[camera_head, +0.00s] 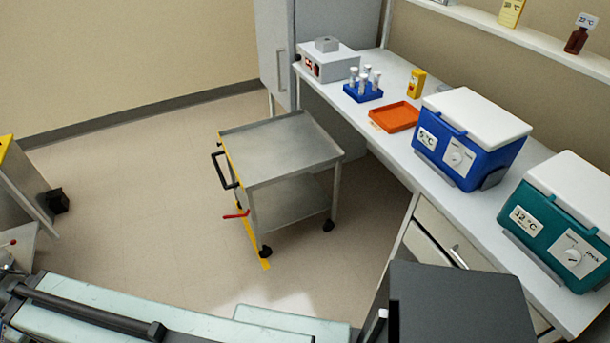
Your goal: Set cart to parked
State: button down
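The cart (285,148) is a grey metal trolley with two bare shelves, standing on the floor near the middle of the view, left of the bench. A black handle (222,170) is on its left side. A red lever (236,215) sticks out low at its left side, near a front leg. Black casters (328,225) show under the near legs. A yellow floor line (247,236) runs along the cart's left side, partly hidden by the cart. I cannot make out my gripper in this view.
A long bench (402,153) runs along the right, bearing a blue box (467,150), a teal box (557,235), an orange tray (396,117) and a blue tube rack (363,93). A grey cabinet (275,50) stands behind the cart.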

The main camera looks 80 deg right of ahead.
aim_at(273, 158)
jog(key=z, duration=2.65)
jog(key=i, duration=0.7)
jog(key=u, duration=2.65)
jog(key=i, duration=1.05)
jog(key=z, duration=0.1)
